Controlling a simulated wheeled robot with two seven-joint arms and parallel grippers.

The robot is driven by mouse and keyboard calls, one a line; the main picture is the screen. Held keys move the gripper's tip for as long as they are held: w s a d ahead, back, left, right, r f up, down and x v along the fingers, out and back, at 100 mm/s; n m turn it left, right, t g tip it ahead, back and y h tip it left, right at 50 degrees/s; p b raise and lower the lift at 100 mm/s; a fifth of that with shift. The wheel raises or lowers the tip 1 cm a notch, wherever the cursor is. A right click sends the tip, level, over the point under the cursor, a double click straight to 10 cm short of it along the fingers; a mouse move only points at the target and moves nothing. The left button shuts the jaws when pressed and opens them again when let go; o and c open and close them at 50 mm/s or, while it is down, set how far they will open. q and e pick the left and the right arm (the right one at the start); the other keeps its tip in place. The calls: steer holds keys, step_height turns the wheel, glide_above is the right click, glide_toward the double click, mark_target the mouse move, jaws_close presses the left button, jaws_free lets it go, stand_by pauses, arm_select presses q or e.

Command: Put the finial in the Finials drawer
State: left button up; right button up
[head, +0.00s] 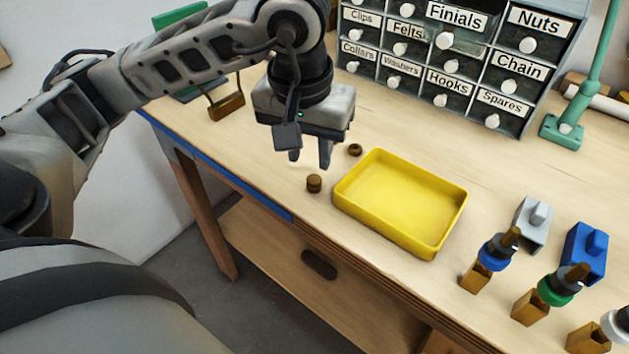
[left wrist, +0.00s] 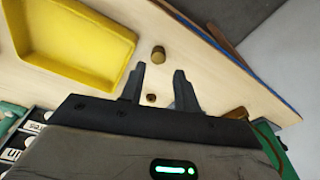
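A small brown cylindrical piece (head: 314,183) stands on the bench near its front edge, left of the yellow tray. It also shows in the left wrist view (left wrist: 158,54), just beyond the fingertips. A smaller round brown piece (head: 355,150) lies behind it; I cannot tell for sure which is the finial. My left gripper (head: 310,161) is open and empty, its fingers pointing down above and slightly behind the cylindrical piece. The Finials drawer (head: 445,40) is in the top row of the cabinet and appears pulled out, covering the label below it. My right gripper is not in view.
The yellow tray (head: 398,240) is empty. A green lamp stand (head: 563,130) is beside the cabinet. Bare bench lies between tray and cabinet.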

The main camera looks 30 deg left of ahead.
mark_target(314, 179)
arm_select(q)
steer(key=shift+w+a+f+p, duration=0.1)
steer(key=shift+w+f+p, duration=0.1)
steer(key=shift+f, duration=0.85)
steer(key=shift+w+d+f+p, duration=0.1)
steer(key=shift+w+f+p, duration=0.15)
steer(key=shift+f, duration=0.75)
steer(key=shift+w+a+f+p, duration=0.1)
steer(key=shift+w+f+p, duration=0.1)
steer(key=shift+f, duration=0.85)
steer(key=shift+c, duration=0.3)
jaws_close()
